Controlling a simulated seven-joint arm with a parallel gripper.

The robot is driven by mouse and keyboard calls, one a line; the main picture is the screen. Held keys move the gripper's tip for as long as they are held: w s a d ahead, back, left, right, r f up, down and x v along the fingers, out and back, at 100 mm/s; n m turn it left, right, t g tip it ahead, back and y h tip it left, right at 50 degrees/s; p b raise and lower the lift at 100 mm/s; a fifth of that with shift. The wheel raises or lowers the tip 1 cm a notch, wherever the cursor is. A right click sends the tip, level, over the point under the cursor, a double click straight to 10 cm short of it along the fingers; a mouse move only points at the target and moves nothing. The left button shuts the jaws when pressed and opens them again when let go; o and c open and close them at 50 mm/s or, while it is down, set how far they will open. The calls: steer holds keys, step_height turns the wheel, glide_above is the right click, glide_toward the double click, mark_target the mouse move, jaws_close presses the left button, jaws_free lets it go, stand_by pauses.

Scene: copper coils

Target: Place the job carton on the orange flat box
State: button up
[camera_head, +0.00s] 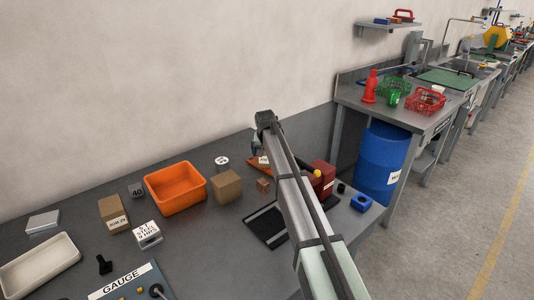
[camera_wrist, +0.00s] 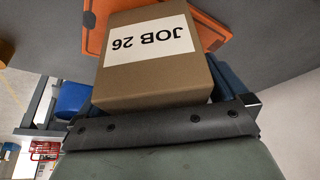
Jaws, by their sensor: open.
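The job carton (camera_wrist: 155,78) is brown with a white "JOB 26" label and fills the middle of the wrist view. In the head view its label side (camera_head: 263,160) shows only in part beside my arm. The orange flat box (camera_wrist: 207,27) is seen beyond the carton in the wrist view, and its orange edge (camera_head: 256,168) shows in the head view. The carton appears to be over or on it; contact is hidden. My gripper (camera_head: 258,147) is open, with its dark blue fingers on either side of the carton.
An orange bin (camera_head: 175,188), a brown box (camera_head: 226,187) and a small brown block (camera_head: 263,185) stand left of my arm. A red box (camera_head: 322,178) and a blue block (camera_head: 361,203) are to its right. A wall runs behind the bench.

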steer(key=v, duration=1.2)
steer(key=shift+r, duration=0.15)
